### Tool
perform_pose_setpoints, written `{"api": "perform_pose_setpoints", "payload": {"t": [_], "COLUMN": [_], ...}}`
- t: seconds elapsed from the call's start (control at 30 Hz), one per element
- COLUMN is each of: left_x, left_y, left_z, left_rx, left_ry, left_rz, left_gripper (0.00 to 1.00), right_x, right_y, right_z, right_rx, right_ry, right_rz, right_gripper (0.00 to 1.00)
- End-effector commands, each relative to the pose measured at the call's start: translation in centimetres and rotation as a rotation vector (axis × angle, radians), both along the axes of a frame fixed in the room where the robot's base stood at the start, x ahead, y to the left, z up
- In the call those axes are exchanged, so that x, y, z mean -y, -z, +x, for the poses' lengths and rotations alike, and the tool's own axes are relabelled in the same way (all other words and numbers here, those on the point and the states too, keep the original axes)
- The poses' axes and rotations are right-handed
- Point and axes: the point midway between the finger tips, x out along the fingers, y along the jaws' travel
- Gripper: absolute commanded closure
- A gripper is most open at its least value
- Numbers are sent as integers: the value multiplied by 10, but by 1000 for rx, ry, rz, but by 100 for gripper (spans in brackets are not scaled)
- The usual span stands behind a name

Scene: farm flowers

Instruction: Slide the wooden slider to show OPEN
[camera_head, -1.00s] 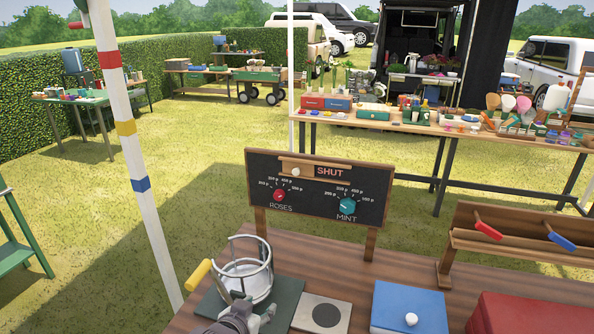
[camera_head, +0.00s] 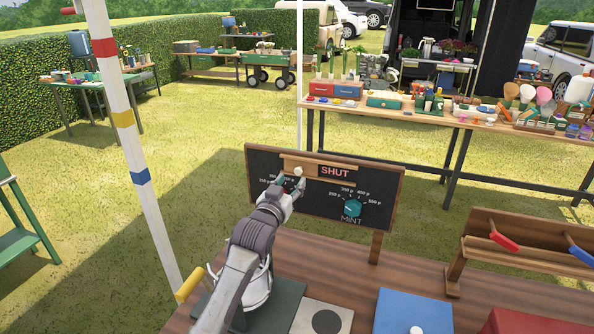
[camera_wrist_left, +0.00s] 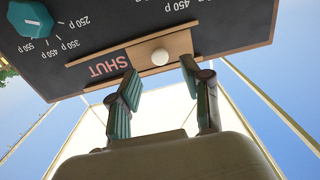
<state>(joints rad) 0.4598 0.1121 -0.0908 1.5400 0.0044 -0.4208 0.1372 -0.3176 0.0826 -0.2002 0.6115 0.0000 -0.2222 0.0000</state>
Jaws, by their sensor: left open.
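The wooden slider (camera_head: 296,168) with its white round knob (camera_head: 298,171) sits at the left of its track, on a black sign board (camera_head: 325,166). The word SHUT shows to its right. My left gripper (camera_head: 293,184) is at the board, just below and around the knob. In the left wrist view the picture is upside down; the slider (camera_wrist_left: 180,48) and knob (camera_wrist_left: 160,57) lie between the two spread fingers of my left gripper (camera_wrist_left: 158,80). The fingers do not clearly touch the knob. My right gripper is in neither view.
A teal MINT dial (camera_head: 352,208) is on the board; my arm hides the ROSES dial. The brown table (camera_head: 340,275) holds a blue box (camera_head: 412,311), a red box (camera_head: 530,322) and a wooden rack (camera_head: 520,250) with red and blue handles. A striped pole (camera_head: 124,118) stands left.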

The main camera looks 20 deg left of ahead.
Motion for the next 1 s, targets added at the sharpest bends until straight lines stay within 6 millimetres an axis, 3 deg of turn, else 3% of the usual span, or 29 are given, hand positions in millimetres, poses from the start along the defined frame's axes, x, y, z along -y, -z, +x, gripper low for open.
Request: {"api": "perform_pose_setpoints", "payload": {"t": [0.1, 0.3, 0.8, 1.0], "left_x": [1, 2, 2, 2], "left_y": [-2, -1, 1, 0], "left_z": [21, 45, 57, 57], "left_rx": [-1, -1, -1, -1], "left_ry": [0, 0, 0, 0], "left_rz": [0, 1, 1, 1], "left_gripper": [51, 51, 51, 85], "right_x": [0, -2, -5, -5], "right_y": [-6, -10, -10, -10], "right_z": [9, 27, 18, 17], "right_rx": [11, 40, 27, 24], "right_ry": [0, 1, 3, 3], "right_rz": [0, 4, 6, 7], "right_gripper": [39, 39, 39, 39]}}
